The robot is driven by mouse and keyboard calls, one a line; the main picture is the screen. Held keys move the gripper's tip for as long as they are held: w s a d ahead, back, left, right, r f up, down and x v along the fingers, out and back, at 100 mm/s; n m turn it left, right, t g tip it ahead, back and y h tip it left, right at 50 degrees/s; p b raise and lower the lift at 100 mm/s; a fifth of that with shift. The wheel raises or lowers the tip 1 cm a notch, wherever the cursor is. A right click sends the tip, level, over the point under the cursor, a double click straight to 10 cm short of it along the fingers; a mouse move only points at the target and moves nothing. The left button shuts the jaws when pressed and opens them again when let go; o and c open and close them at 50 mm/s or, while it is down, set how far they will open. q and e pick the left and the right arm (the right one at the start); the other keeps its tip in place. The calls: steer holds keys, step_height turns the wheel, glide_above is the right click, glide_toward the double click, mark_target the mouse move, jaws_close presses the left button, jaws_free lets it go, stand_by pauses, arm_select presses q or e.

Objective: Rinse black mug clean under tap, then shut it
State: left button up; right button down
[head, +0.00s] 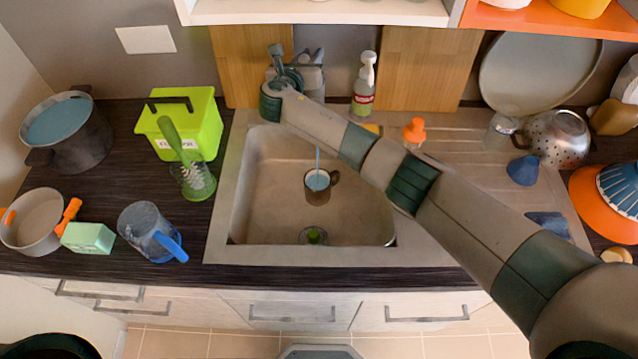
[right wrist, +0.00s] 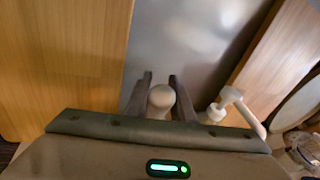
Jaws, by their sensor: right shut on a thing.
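The black mug (head: 317,196) stands upright in the sink basin (head: 265,205), with pale blue water showing inside it. A thin stream of water (head: 318,160) falls into the mug from above. The tap's spout is mostly hidden behind my right arm. My right gripper (head: 312,58) reaches over the sink to the tap at the back wall. In the right wrist view, its two dark fingers (right wrist: 160,92) are shut on the rounded pale tap handle (right wrist: 161,98). My left gripper does not show.
A soap bottle (head: 364,88) stands just right of my right gripper, and an orange-capped bottle (head: 413,133) near the sink's back right. A green box (head: 182,122), a glass with a green brush (head: 192,178) and a blue-handled jug (head: 150,232) stand left of the sink.

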steer(key=shift+f, duration=0.15)
stand_by(0.4)
steer(key=shift+w+d+r+g+p, duration=0.1)
steer(key=shift+r+g+p, duration=0.2)
steer(key=shift+p, duration=0.55)
steer(key=shift+w+d+g+p, duration=0.15)
steer(key=shift+g+p, duration=0.15)
steer(key=shift+p, duration=0.35)
steer(key=shift+w+d+f+g+y, duration=0.1)
steer(key=shift+w+f+g+y, duration=0.2)
steer(key=shift+g+y, duration=0.15)
steer(key=c, duration=1.5)
jaws_free()
steer(key=shift+c, duration=0.2)
steer(key=shift+r, duration=0.1)
